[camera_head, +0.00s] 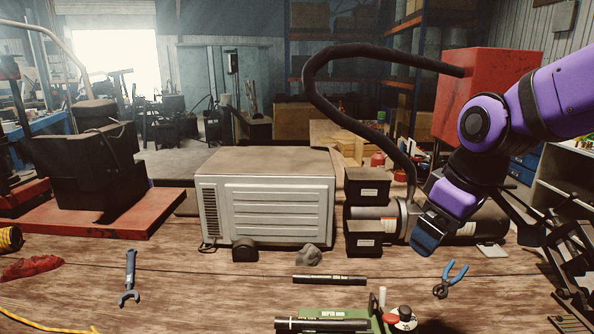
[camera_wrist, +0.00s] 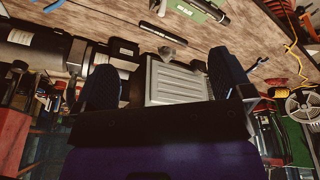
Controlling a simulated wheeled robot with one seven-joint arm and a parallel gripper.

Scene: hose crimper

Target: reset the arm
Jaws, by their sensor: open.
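My purple arm reaches in from the right in the head view. My gripper (camera_head: 426,239) points down above the workbench, in front of the dark cylindrical machine. In the wrist view, the two dark fingers of my gripper (camera_wrist: 161,62) stand wide apart with nothing between them. Beyond them, the ribbed light-grey metal box (camera_wrist: 178,84) shows from an upturned angle. A green tool (camera_head: 342,314) with a black cylinder and lever lies at the bench's front edge. A short black tube (camera_head: 330,280) lies behind it.
The light-grey box (camera_head: 268,200) stands mid-bench. The dark machine (camera_head: 373,222) and a looping black hose (camera_head: 312,85) are close to my arm. Blue-handled pliers (camera_head: 451,279) lie below my gripper. A wrench (camera_head: 129,278) lies on bare wood at left. A black frame (camera_head: 572,262) stands at right.

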